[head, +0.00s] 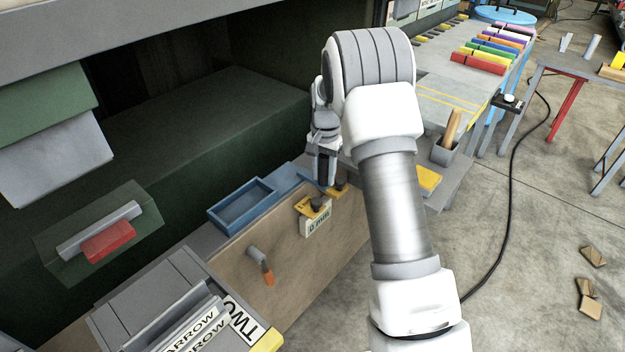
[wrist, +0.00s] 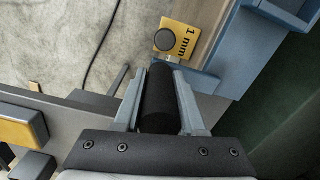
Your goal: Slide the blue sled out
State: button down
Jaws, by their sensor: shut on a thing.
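The blue sled (head: 212,217) is a shallow open tray with a flat blue arm running right toward my gripper (head: 326,182). In the wrist view its blue edge (wrist: 281,14) shows at the upper right. My gripper also shows in the wrist view (wrist: 160,98), its two fingers shut on a black upright cylindrical handle (wrist: 158,100). Blue metal lies right behind the fingers; whether the handle joins it is hidden. A yellow plate (wrist: 187,30) marked "1 mm", with a black knob, sits just beyond the fingers, apart from them.
A tan board (head: 300,262) runs along the front, with an orange-tipped grey peg (head: 258,257). A dark green hull wall (head: 190,150) rises behind. The floor (head: 530,230) at right is mostly clear.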

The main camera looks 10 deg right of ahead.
jog(key=shift+w+d, duration=0.5)
jog(key=shift+d, duration=0.25)
jog(key=c, duration=0.5)
grip_release()
jog(key=shift+a, duration=0.1)
jog(key=shift+r, duration=0.15)
notch_tip(320, 180, up, 17)
jog(key=p, duration=0.1)
jog(key=shift+r, duration=0.1)
